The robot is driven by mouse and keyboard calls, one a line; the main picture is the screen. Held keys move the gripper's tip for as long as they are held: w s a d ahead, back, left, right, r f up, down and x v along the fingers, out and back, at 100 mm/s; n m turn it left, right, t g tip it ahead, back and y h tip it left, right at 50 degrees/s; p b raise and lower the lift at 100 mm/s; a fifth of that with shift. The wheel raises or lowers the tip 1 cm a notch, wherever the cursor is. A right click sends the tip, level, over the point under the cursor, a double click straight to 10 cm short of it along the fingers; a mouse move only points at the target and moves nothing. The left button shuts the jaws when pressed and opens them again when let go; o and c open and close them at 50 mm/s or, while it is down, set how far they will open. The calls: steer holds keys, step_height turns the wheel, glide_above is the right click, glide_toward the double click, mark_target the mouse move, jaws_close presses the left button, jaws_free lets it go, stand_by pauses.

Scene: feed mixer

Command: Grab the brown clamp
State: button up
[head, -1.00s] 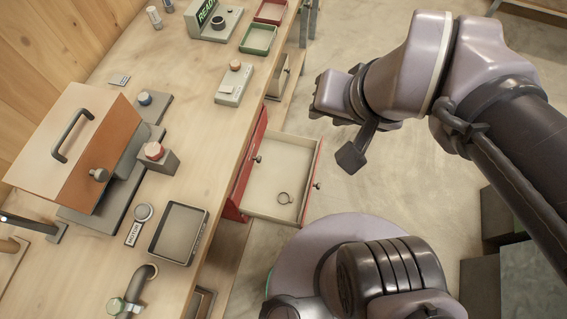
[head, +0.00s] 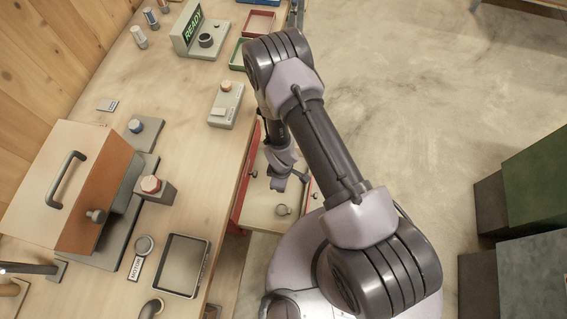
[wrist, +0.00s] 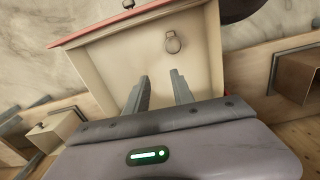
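A small ring-shaped clamp (head: 282,210), grey-brown, lies on the cream floor of an open drawer. In the wrist view the clamp (wrist: 173,42) lies beyond my fingertips, slightly right of the gap between them. My gripper (head: 283,183) is over the drawer, on the far side of the clamp in the head view. In the wrist view my gripper (wrist: 160,76) has its two fingers apart with nothing between them. It does not touch the clamp.
The open drawer (head: 258,213) has low walls around the clamp and a red front. Open floor lies to the right.

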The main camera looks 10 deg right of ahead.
glide_above(284, 204)
step_height(284, 204, down, 4)
steer(key=shift+n, duration=0.3)
steer(key=f+b, duration=0.2)
steer(key=f, duration=0.3)
steer(key=f+b, duration=0.3)
steer(key=f, duration=0.2)
steer(key=shift+a+f, duration=0.2)
steer(key=shift+f, duration=0.05)
steer(key=f+b, duration=0.1)
steer(key=f, duration=0.1)
steer(key=f+b, duration=0.2)
steer(key=f, duration=0.1)
steer(key=shift+d+f, duration=0.2)
steer(key=shift+f, duration=0.05)
steer(key=shift+r, duration=0.15)
steer(key=shift+c, duration=0.2)
jaws_close()
